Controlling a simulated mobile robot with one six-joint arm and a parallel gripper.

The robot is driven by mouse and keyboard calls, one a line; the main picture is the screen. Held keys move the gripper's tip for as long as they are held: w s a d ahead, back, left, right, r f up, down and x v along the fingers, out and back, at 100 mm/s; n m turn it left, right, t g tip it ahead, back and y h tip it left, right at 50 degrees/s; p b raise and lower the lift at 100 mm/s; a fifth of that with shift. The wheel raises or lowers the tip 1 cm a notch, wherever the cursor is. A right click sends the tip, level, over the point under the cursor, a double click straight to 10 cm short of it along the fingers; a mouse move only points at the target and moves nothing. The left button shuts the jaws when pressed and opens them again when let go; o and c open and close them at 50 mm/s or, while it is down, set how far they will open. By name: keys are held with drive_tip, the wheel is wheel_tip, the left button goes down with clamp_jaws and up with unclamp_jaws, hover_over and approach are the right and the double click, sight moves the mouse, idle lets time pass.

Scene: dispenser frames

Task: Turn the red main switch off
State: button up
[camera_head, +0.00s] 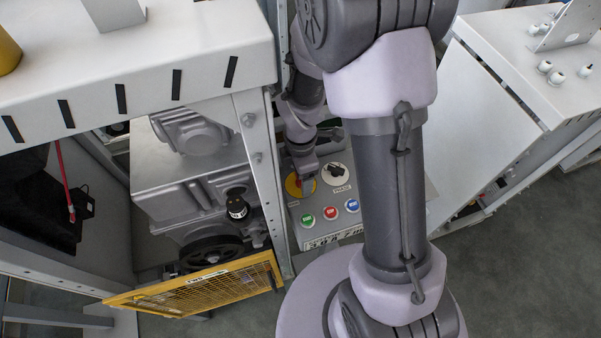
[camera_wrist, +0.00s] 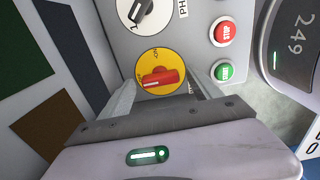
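The red main switch (camera_wrist: 160,77) is a red rotary handle on a round yellow plate (camera_wrist: 152,62) on a grey panel. In the wrist view its handle lies roughly crosswise. In the head view the yellow plate (camera_head: 293,188) shows, but my arm's end mostly hides the red handle. My gripper (camera_wrist: 166,92) is open and close to the panel, one finger on each side of the switch in the picture. I see no contact with the handle. The gripper also shows from above at the switch in the head view (camera_head: 303,180).
A black-and-white PHASE selector (camera_head: 336,174) sits beside the switch. Green (camera_head: 307,220), red (camera_head: 330,212) and blue (camera_head: 352,205) buttons line the panel's front. A metal frame post (camera_head: 262,170) stands close on the left, with a yellow mesh guard (camera_head: 205,288) below.

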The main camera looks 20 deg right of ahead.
wheel_tip(320, 180, up, 17)
drive_tip(key=p, duration=0.4)
drive_tip(key=shift+r, duration=0.2)
